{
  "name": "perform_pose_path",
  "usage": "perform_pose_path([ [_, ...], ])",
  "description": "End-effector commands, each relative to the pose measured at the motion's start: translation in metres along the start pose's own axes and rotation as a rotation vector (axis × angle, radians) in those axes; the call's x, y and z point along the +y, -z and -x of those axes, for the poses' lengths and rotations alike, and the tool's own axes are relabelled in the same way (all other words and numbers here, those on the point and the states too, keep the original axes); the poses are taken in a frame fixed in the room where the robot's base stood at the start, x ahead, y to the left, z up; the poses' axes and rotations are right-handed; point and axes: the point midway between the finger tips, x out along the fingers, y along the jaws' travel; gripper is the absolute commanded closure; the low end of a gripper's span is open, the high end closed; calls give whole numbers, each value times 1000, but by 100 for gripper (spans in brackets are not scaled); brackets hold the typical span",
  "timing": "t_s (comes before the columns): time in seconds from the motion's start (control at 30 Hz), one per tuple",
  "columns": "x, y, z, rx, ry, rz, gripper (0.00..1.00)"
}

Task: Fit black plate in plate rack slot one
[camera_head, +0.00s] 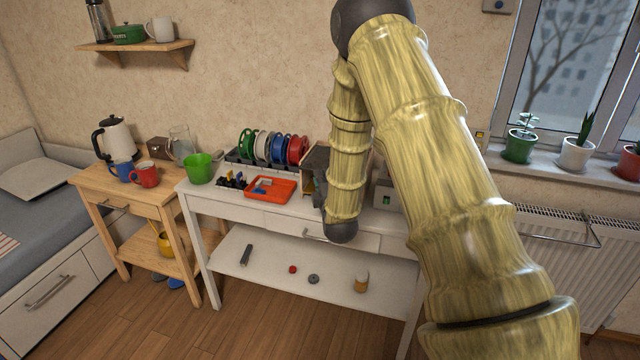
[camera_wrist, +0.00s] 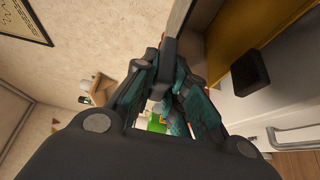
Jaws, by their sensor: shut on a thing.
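My gripper (camera_wrist: 163,82) shows in the wrist view with its fingers brought together on a dark, narrow thing (camera_wrist: 168,55), which looks like the black plate seen nearly edge-on. Its full outline does not show. I cannot make out which slot is slot one. In the wrist view the rack is not clearly visible behind the fingers.
An orange tray (camera_head: 289,196) and a green cup (camera_head: 199,168) are on the white table (camera_head: 232,207), left of my arm. An open-fronted box (camera_head: 316,160) stands close beside my arm. The lower shelf (camera_head: 270,265) holds several small items. A wooden side table (camera_head: 98,177) stands left.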

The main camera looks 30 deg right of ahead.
Motion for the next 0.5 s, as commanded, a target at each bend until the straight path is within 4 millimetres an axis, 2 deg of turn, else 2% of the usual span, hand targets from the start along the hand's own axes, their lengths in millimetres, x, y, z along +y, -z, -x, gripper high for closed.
perform_pose_path([
  [0.5,-1,-18,-33,0,-1,0,100],
])
